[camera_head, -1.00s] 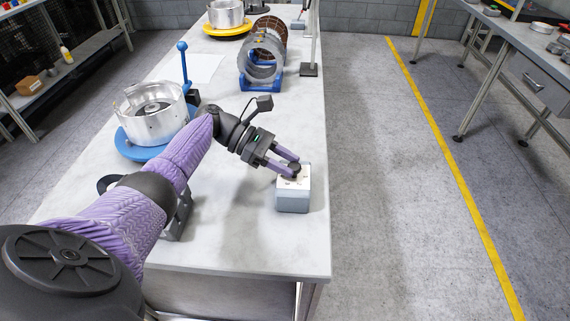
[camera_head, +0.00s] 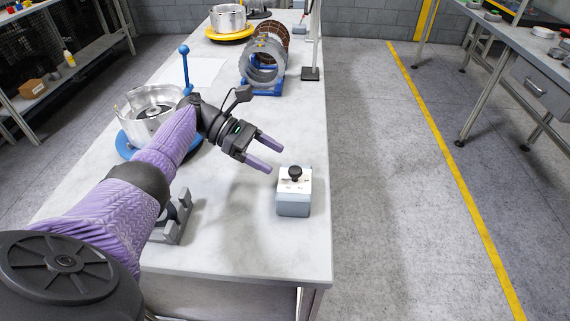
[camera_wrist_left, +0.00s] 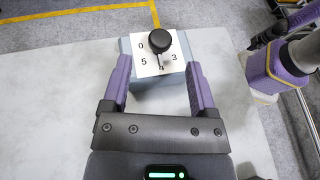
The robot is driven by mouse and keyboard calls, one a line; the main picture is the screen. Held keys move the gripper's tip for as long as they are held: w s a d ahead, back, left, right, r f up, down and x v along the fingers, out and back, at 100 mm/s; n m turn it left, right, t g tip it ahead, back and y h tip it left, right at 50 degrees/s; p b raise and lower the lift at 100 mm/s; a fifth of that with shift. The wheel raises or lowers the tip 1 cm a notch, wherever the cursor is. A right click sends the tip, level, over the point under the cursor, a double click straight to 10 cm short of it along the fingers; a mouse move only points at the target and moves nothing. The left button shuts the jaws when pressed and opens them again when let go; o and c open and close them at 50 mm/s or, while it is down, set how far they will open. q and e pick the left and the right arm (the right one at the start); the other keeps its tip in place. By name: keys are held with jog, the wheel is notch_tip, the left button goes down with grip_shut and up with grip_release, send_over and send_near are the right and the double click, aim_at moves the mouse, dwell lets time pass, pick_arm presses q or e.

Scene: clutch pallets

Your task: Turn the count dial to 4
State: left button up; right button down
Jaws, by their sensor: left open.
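The count dial is a black knob (camera_head: 295,173) on the white numbered top of a small grey box (camera_head: 293,205), near the right edge of the table. In the left wrist view the knob (camera_wrist_left: 159,41) stands on a white plate marked 0, 5, 4 and 3. A thin dark pointer mark below the knob appears to point at the 4; other numbers are hidden. My left gripper (camera_head: 275,159) is open and empty, just left of the box and apart from the knob. In the left wrist view its fingers (camera_wrist_left: 158,75) lie either side of the box's near side.
A silver housing (camera_head: 150,120) sits on a blue round base at the left, with a blue-handled lever (camera_head: 185,72) behind it. Grey rings on a blue stand (camera_head: 262,70) are farther back. Bare table surrounds the box; the table's right edge is close.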

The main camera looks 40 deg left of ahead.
pick_arm(q)
jog(key=b+v, duration=0.1)
jog(key=v, duration=0.4)
jog(key=shift+a+r+b, duration=0.1)
jog(key=shift+a+b, duration=0.15)
jog(key=shift+b, duration=0.15)
pick_arm(e)
jog(key=shift+s+d+f, duration=0.15)
jog(key=shift+d+f, duration=0.05)
jog(key=shift+f, duration=0.35)
jog(key=shift+s+d+f, duration=0.15)
jog(key=shift+d+f, duration=0.05)
jog(key=shift+f, duration=0.3)
jog(key=shift+d, duration=0.1)
